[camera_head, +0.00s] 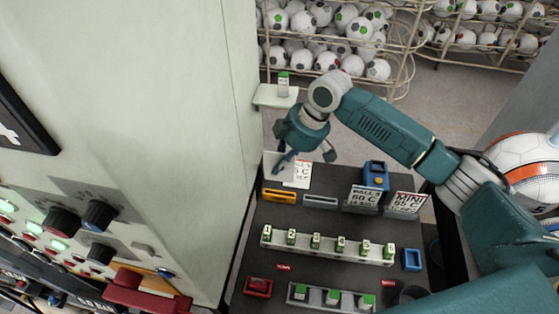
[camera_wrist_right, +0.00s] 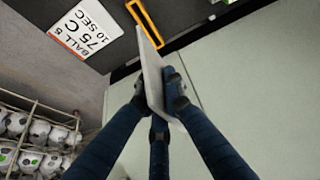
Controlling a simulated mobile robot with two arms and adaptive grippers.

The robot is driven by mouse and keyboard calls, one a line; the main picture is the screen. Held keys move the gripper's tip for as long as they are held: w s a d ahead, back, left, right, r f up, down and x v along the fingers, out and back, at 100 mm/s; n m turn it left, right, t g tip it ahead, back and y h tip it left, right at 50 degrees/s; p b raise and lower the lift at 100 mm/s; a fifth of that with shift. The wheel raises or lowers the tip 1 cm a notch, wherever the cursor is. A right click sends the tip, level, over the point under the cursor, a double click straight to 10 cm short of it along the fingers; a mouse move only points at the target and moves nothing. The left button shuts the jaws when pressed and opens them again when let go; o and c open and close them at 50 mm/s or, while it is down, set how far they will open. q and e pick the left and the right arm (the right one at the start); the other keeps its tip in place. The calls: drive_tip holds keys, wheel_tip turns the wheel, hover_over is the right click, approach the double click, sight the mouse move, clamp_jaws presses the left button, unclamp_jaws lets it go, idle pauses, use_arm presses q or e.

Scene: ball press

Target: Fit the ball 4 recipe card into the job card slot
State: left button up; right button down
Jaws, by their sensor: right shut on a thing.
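My right gripper (camera_head: 283,162) is shut on a white card (camera_head: 270,164), which the right wrist view (camera_wrist_right: 152,82) shows nearly edge-on between the fingers. Its print is not readable, so I cannot tell its number. The held card is above and behind a yellow-framed slot (camera_head: 278,196) at the left of the dark table; that frame also shows in the right wrist view (camera_wrist_right: 158,26), apart from the card. A printed card reading BALL 5, 75 C (camera_wrist_right: 86,28) is beside it. My left gripper is not in view.
An empty grey holder (camera_head: 320,202) sits right of the yellow slot. Cards reading 60 C (camera_head: 361,198) and MINI 65 C (camera_head: 408,203) stand further right. A blue box (camera_head: 375,174) is behind them. A numbered rack (camera_head: 328,247) lies in front; a pale cabinet wall (camera_head: 190,130) rises left.

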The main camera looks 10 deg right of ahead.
sight(280, 176)
drive_tip(key=shift+f+b, duration=0.85)
drive_tip(key=shift+f, duration=1.7)
drive_tip(key=shift+p, duration=0.55)
drive_tip(key=shift+p, duration=0.6)
drive_tip(key=shift+f+b, duration=0.85)
drive_tip(key=shift+f, duration=1.1)
drive_tip(key=c, duration=1.8)
unclamp_jaws()
drive_tip(key=v, duration=1.2)
